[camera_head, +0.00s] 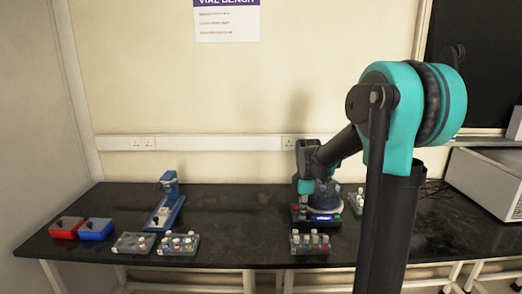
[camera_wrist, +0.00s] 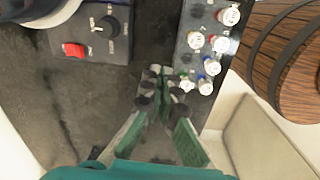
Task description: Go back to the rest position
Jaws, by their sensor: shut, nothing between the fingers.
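My gripper (camera_wrist: 160,88) is shut and empty in the wrist view, its fingertips together over the dark bench top. The tips are just left of a grey rack (camera_wrist: 188,66) that holds several white-capped vials, some with blue or red parts. No vial shows between the fingers. In the head view my arm reaches over the black bench (camera_head: 250,210), low near a dark device with a lit display (camera_head: 323,217). The fingertips cannot be made out there.
A control panel (camera_wrist: 110,40) with a red switch and knob is close left. A brown wooden round object (camera_wrist: 285,50) is at right. On the bench stand vial racks (camera_head: 133,244), a blue stand (camera_head: 168,208), a red box (camera_head: 66,228) and a blue box (camera_head: 96,229).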

